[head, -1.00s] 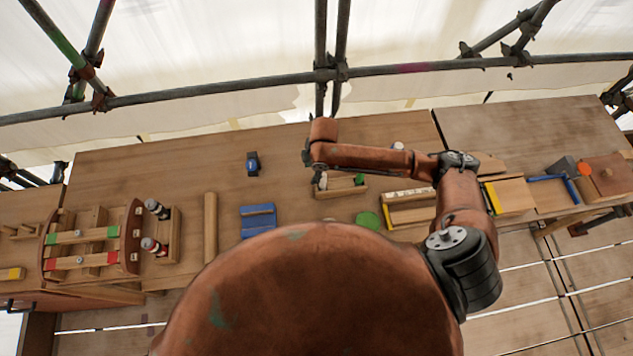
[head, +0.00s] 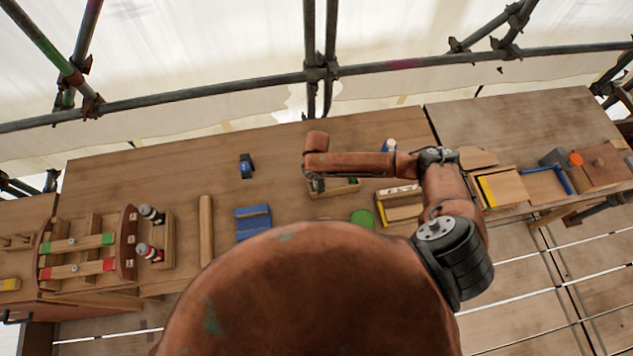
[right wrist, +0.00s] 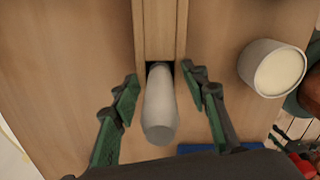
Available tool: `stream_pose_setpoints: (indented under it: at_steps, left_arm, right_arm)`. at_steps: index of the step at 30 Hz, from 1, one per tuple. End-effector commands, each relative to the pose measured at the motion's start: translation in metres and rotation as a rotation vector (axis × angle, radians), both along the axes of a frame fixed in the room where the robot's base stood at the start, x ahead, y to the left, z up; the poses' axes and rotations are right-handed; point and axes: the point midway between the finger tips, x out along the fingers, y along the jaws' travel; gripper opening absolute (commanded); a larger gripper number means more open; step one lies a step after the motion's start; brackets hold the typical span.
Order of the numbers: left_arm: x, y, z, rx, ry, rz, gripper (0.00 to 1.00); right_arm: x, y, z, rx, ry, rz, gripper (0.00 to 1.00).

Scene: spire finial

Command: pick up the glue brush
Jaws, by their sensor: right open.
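A pale grey, rounded handle (right wrist: 160,105), which looks like the glue brush, sticks out of a dark slot in a wooden holder (right wrist: 160,30) in the right wrist view. No bristles show. My right gripper (right wrist: 162,92) is open, with one green-padded finger on each side of the handle and a gap on both sides. In the head view my right gripper (head: 318,184) is over the left end of a small wooden holder (head: 348,188), and my arm hides most of it. My left gripper is out of view.
A white pot with cream contents (right wrist: 275,70) stands right of the fingers in the wrist view. In the head view a blue block (head: 253,221), a green disc (head: 362,217) and a yellow-edged wooden box (head: 402,207) are nearby. Bare bench (head: 330,130) lies behind.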

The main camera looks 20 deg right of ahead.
Motion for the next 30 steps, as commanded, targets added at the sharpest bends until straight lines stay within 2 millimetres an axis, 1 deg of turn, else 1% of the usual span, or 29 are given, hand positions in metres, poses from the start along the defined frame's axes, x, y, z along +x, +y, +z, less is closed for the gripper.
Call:
stream_pose_setpoints:
  at_steps: [5,22,23,30]
  left_arm:
    - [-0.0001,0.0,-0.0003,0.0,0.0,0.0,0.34]
    - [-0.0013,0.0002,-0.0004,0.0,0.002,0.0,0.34]
    - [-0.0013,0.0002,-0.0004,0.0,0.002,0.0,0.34]
    - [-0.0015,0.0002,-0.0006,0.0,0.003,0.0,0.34]
  right_arm:
    - [0.0,-0.0003,-0.0002,0.0,0.0,0.0,0.41]
    - [0.0,-0.0006,0.0001,-0.001,0.0,-0.001,0.01]
    - [0.0,-0.0006,0.0001,-0.001,0.0,-0.001,0.0]
    - [0.0002,-0.0006,0.0004,-0.001,0.0,-0.001,0.0]
